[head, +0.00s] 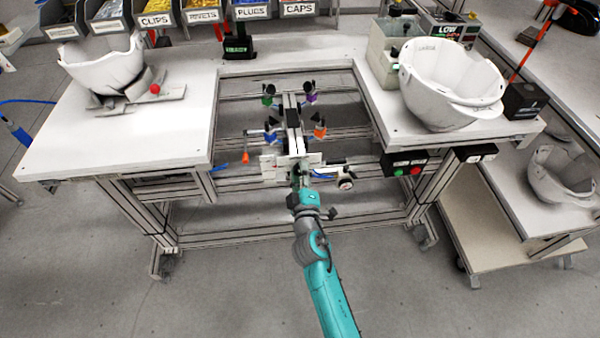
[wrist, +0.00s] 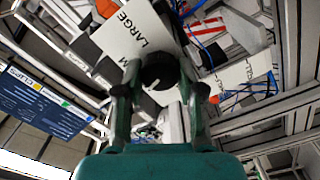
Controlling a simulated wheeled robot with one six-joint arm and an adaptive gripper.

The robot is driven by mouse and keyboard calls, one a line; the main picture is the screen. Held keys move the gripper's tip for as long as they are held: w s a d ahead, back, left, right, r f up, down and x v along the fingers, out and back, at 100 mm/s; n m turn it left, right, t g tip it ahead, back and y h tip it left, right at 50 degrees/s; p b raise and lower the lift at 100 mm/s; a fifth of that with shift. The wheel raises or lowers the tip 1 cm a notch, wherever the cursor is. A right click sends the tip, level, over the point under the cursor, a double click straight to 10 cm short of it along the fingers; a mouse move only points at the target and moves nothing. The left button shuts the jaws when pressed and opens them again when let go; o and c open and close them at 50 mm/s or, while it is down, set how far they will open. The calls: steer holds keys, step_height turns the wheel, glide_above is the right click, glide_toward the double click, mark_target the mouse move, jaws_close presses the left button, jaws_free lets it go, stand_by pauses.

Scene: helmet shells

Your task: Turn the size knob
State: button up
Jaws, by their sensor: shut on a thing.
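The size knob (wrist: 160,69) is black and round and shows in the wrist view, just below a white plate (wrist: 128,36) printed "LARGE" with part of another letter beside it. My gripper (wrist: 159,88) has one finger on each side of the knob and is shut on it. In the head view my gripper (head: 299,176) is at the near end of the fixture (head: 296,130) in the gap of the bench. The knob cannot be made out there. Its pointer setting is not clear.
White helmet shells stand on the bench at left (head: 103,66) and right (head: 450,85); another shell (head: 560,175) is on the right side table. A button box (head: 404,163) hangs under the bench edge right of my arm. Labelled bins (head: 200,14) line the back.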

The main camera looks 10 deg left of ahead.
steer(key=n, duration=0.6)
steer(key=shift+f, duration=0.1)
steer(key=n, duration=0.6)
steer(key=shift+f+n, duration=0.1)
steer(key=shift+n, duration=0.3)
steer(key=o, duration=1.1)
steer(key=shift+o, duration=0.2)
steer(key=v, duration=1.2)
